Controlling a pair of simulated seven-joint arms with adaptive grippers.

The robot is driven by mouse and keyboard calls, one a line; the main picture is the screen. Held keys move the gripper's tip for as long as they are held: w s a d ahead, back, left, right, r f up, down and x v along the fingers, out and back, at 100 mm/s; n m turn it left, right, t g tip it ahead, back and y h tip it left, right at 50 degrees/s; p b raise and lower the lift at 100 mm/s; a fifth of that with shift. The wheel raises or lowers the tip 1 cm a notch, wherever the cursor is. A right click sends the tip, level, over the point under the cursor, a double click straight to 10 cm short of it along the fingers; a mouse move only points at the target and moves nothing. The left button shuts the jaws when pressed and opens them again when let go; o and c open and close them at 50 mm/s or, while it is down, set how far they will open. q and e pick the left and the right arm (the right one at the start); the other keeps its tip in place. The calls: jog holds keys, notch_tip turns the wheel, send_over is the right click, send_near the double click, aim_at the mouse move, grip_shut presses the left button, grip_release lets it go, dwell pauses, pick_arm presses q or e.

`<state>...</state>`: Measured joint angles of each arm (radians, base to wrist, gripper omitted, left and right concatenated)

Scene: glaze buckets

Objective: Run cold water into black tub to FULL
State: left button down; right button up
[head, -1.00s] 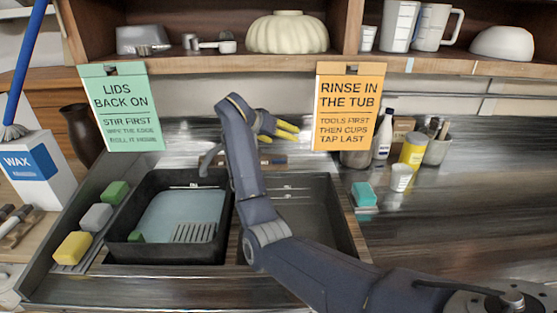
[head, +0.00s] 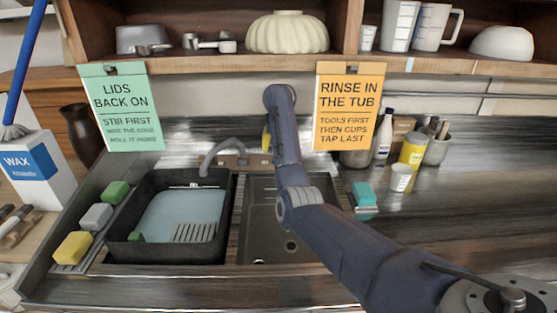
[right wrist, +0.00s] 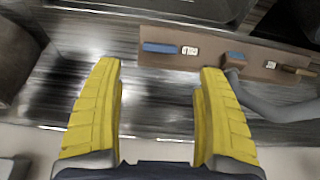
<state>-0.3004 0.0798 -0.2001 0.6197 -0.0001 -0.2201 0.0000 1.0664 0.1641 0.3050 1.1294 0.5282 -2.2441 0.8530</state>
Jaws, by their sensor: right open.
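The black tub (head: 124,213) stands in the left basin. A pale blue surface (head: 180,213) that looks like water shows inside it, with a small light mark on its back inner wall. The grey spout (head: 215,152) arches over the tub's back right corner; I see no clear stream. The tap's brown panel (right wrist: 205,62) carries a blue handle (right wrist: 160,47), a blue middle piece and a wooden-looking end piece. My right gripper (right wrist: 160,75) is open and empty, its yellow fingers apart beside the panel. In the head view my arm mostly hides it. My left gripper is out of view.
An empty right basin (head: 262,222) lies under my right arm. Sponges (head: 96,216) line the tub's left side. A green sign (head: 121,108) and an orange sign (head: 348,105) hang from the shelf. Bottles and cups (head: 412,150) stand back right; the right counter is largely clear.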

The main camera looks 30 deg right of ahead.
jog(key=x, duration=0.9)
jog(key=c, duration=1.2)
jog(key=shift+r, duration=0.1)
jog(key=shift+c, duration=1)
